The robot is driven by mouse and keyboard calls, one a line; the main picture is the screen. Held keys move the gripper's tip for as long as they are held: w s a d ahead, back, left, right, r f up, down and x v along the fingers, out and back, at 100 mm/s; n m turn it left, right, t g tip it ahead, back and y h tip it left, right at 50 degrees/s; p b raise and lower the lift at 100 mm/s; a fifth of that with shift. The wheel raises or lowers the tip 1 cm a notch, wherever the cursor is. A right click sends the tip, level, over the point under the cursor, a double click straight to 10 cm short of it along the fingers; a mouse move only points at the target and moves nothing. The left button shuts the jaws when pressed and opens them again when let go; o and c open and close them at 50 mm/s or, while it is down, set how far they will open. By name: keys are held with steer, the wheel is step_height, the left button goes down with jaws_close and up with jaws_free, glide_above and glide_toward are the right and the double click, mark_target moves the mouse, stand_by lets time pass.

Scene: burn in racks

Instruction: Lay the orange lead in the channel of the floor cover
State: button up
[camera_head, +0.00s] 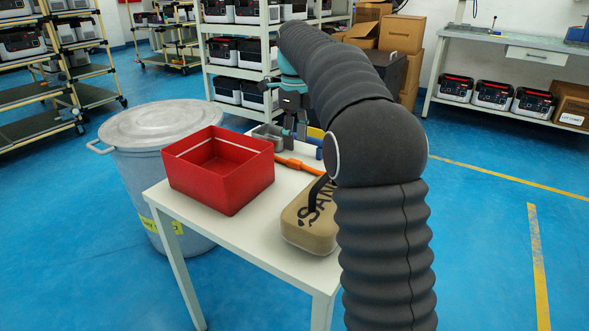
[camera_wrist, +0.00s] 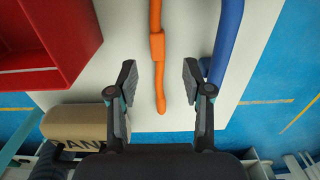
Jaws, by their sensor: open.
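The orange lead (camera_head: 297,164) lies on the white table; in the wrist view the lead (camera_wrist: 156,47) runs from the top edge down to a free end, with a thicker block partway along. My gripper (camera_head: 294,132) is open above the table. In the wrist view its fingers (camera_wrist: 160,80) stand on either side of the lead, with gaps on both sides. Contact does not show, and the height above the lead is hard to tell. I cannot make out a floor cover with a channel in either view.
A red open box (camera_head: 219,168) and a tan sandbag (camera_head: 308,229) stand on the white table (camera_head: 245,231). A blue bar (camera_wrist: 228,38) lies right of the lead, close to the right finger. A grey metal piece (camera_head: 266,136) sits behind. A lidded grey bin (camera_head: 160,126) stands at left.

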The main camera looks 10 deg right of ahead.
mark_target(295, 161)
steer(key=shift+s+a+f+b, duration=0.1)
steer(key=shift+f+b, duration=0.95)
steer(key=shift+f, duration=1.9)
jaws_close()
